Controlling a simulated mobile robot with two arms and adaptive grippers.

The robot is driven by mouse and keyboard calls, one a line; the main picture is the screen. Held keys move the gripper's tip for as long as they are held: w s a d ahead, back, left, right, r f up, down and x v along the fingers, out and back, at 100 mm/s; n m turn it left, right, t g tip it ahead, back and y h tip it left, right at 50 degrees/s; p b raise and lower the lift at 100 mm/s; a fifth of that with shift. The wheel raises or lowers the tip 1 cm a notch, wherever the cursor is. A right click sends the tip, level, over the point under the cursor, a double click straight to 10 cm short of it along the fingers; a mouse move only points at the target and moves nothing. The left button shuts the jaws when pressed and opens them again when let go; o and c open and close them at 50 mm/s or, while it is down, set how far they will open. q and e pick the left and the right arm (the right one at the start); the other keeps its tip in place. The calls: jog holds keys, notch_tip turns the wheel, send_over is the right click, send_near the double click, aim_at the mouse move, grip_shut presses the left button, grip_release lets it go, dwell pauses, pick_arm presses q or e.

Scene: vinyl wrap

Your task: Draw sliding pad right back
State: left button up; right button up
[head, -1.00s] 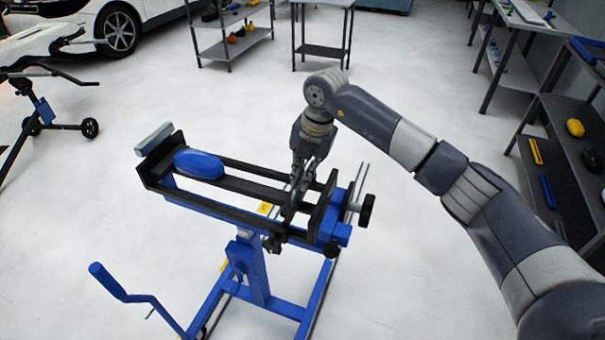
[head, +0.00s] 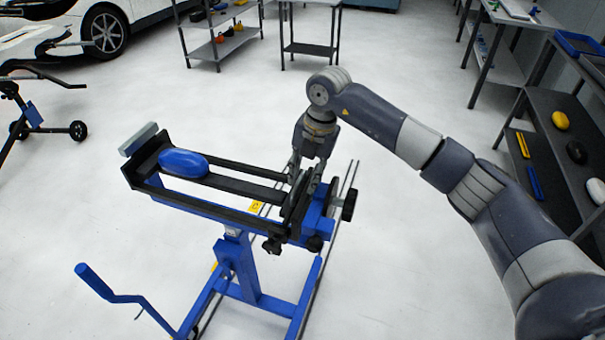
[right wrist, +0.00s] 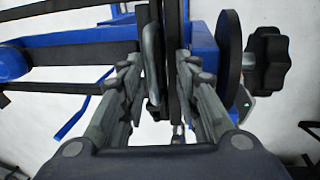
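The blue and black stand (head: 235,230) has long dark rails with a blue oval pad (head: 183,162) at the left end. My right gripper (head: 299,200) points down at the right end of the rails. In the right wrist view my right gripper (right wrist: 160,62) has one finger on each side of the upright dark sliding pad (right wrist: 173,60), with a grey loop on its left face. The fingers look closed in on it; their tips are partly hidden. A round disc (right wrist: 229,60) and a black knob (right wrist: 267,62) are to the right. My left gripper is not in view.
A blue crank handle (head: 97,283) sticks out at the lower left of the stand. Shelves (head: 562,140) stand at the right, and a small table (head: 312,48) at the back. The floor around the stand is open.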

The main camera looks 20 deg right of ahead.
jog(key=shift+w, duration=0.1)
jog(key=shift+a+r, duration=0.1)
jog(key=shift+r, duration=0.1)
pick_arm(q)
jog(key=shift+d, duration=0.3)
pick_arm(e)
notch_tip(320, 180, up, 11)
jog(key=s+d, duration=0.1)
jog(key=d, duration=0.1)
jog(key=shift+s+d+r, duration=0.15)
jog(key=shift+s+r, duration=0.05)
